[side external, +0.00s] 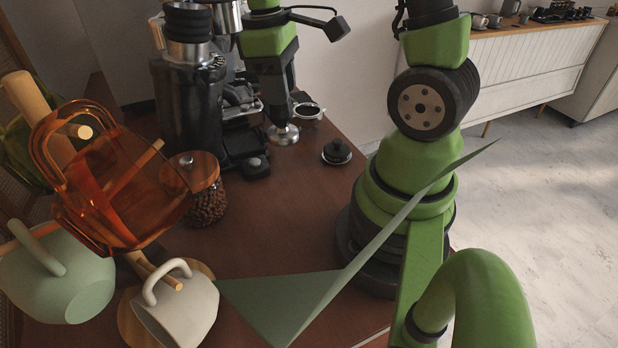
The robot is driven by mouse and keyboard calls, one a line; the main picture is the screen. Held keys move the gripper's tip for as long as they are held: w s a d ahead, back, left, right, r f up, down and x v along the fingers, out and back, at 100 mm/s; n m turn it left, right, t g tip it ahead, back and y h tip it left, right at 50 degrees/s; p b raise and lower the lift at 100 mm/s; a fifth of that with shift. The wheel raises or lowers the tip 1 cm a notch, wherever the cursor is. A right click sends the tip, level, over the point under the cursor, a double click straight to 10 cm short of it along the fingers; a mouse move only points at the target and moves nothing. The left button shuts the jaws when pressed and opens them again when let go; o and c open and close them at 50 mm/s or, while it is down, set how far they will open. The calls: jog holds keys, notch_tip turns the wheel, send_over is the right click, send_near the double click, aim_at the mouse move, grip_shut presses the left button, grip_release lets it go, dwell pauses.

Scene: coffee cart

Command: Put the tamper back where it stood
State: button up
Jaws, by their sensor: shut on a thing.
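My gripper (279,98) points down in the middle of the side external view, beside the black espresso equipment. It is shut on the tamper (283,135), whose round silver base shows below the fingers. The fingers hide most of the tamper's handle. The tamper looks upright, and I cannot tell whether its base touches the table or hangs just above it. A small black round piece with a knob (337,152) sits on the table to the right of the tamper.
A portafilter (308,111) lies behind the tamper. A black grinder (188,105) and a coffee bean jar (204,190) stand left. A mug tree with an amber cup (120,190), a green mug (60,280) and a white mug (180,312) fills the left foreground.

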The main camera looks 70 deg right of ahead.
aim_at(282, 133)
jog(key=s+d+f, duration=0.1)
jog(key=s+f, duration=0.3)
jog(key=f, duration=0.7)
jog(key=shift+s+d+n, duration=0.15)
jog(key=shift+d+n, duration=0.1)
jog(key=shift+n, duration=0.15)
jog(key=o, duration=1)
jog(key=shift+f, duration=0.15)
